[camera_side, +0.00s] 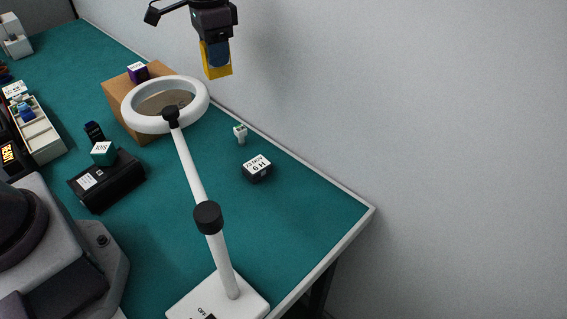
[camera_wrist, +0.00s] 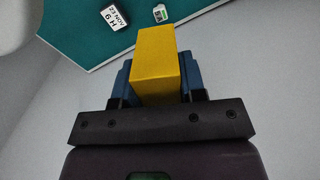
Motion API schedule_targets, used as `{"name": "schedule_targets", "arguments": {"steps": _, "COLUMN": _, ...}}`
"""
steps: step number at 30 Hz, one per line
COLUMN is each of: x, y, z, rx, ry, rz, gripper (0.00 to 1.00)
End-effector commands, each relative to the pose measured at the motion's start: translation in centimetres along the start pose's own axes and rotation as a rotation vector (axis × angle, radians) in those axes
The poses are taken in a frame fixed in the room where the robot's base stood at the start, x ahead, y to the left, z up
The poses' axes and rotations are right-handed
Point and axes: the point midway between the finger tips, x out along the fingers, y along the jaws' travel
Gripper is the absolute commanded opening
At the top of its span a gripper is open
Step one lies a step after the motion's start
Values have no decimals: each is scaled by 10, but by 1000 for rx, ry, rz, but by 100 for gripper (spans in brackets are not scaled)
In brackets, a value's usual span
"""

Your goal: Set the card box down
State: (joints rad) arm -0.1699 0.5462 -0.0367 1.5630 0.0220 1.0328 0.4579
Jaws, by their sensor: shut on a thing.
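My gripper (camera_side: 216,56) is shut on a yellow box (camera_side: 219,71), high above the back edge of the table. In the wrist view the yellow box (camera_wrist: 157,66) sits between the two blue fingers, clear of any surface. A brown cardboard-coloured box (camera_side: 119,98) stands on the green table, partly hidden behind the ring of a magnifier lamp. I cannot tell from any label which of the two is the card box.
The white magnifier lamp (camera_side: 191,171) stands in front. A purple cube (camera_side: 138,72) rests on the brown box. A dark labelled block (camera_side: 257,168) and a small white-green part (camera_side: 240,133) lie at the right. A teal cube (camera_side: 103,152) sits on a black case (camera_side: 121,182). The table's right corner is clear.

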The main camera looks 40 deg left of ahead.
Motion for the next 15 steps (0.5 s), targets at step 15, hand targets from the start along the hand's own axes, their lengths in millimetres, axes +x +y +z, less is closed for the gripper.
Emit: {"name": "schedule_targets", "arguments": {"steps": 15, "x": -8, "y": 141, "z": 5, "rx": -311, "ry": 1, "rz": 0, "gripper": 14}}
